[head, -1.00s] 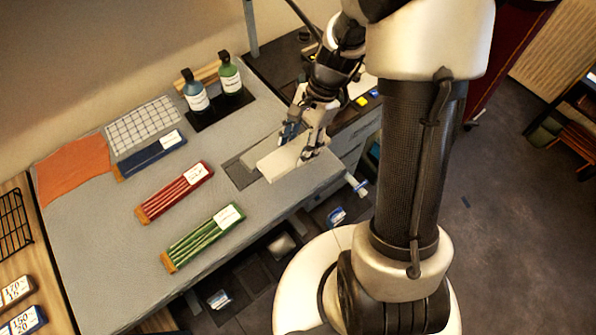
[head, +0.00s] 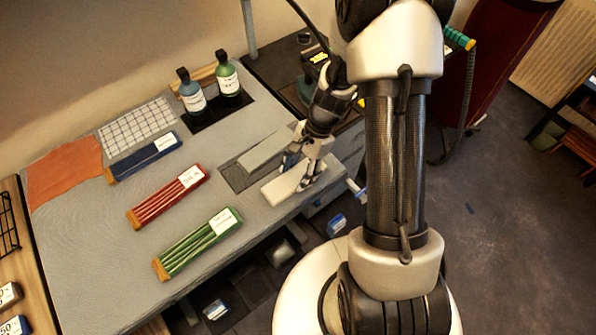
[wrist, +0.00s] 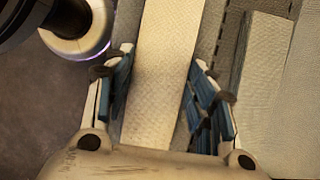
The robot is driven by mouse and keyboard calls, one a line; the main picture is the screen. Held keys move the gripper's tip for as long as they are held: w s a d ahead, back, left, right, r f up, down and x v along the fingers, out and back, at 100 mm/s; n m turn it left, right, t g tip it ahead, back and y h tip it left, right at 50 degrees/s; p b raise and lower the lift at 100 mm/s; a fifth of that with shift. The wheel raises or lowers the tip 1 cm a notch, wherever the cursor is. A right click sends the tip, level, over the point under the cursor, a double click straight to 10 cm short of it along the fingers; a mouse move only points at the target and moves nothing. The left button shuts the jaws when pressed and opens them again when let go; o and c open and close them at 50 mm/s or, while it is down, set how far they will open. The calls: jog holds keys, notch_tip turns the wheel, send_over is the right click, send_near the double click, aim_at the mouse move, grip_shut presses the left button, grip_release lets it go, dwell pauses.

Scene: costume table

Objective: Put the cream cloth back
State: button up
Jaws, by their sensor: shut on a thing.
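A long, folded cream cloth (head: 284,191) is between the fingers of my gripper (head: 308,176), near the front right edge of the grey table. In the wrist view the cloth (wrist: 160,70) runs lengthwise between the blue-padded fingers of my gripper (wrist: 160,100), which is shut on it. I cannot tell whether its underside touches the table. A second pale folded cloth (head: 264,152) lies behind it, across the far part of a dark grey patch (head: 237,178). It also shows at the right in the wrist view (wrist: 262,75).
Red (head: 165,198), green (head: 197,243) and blue (head: 143,158) bundles lie to the left on the table (head: 95,240). An orange cloth (head: 65,172) and a checked cloth (head: 137,125) lie farther back. Two bottles (head: 192,95) stand at the back on a black patch.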

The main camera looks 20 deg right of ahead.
jog(key=shift+f, duration=0.35)
jog(key=o, duration=0.7)
jog(key=shift+s, duration=0.1)
jog(key=o, duration=0.4)
jog(key=shift+r, duration=0.1)
